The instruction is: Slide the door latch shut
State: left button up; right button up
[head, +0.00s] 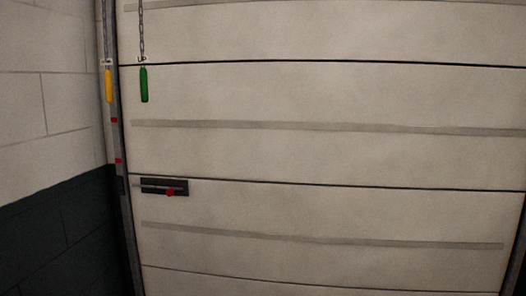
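The door latch (180,185) is a dark plate on the left part of a pale panelled door (330,155). A thin bolt lies along the plate and reaches toward its left end. A red knob (170,192) sits at the lower middle of the plate. A small dark piece (121,185) is on the door's left frame, level with the latch. I cannot tell whether the bolt enters it. Neither of my grippers shows in the head view.
A yellow handle (108,86) and a green handle (144,85) hang on chains at the upper left. Two red marks (117,161) are on the left frame rail. A block wall (45,120), pale above and dark below, stands at the left. The space before the door looks clear.

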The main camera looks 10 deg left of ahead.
aim_at(170, 192)
jog(key=i+j+z, duration=0.1)
jog(key=i+j, duration=0.15)
jog(key=i+j+z, duration=0.1)
jog(key=i+j, duration=0.15)
jog(key=j, duration=0.15)
jog(key=i+j+z, duration=0.1)
jog(key=i+j, duration=0.3)
jog(key=j, duration=0.3)
jog(key=i+j+z, duration=0.25)
jog(key=i+j, duration=0.15)
jog(key=j, duration=0.35)
jog(key=i+j+z, duration=0.1)
jog(key=j, duration=0.3)
jog(key=i, duration=0.1)
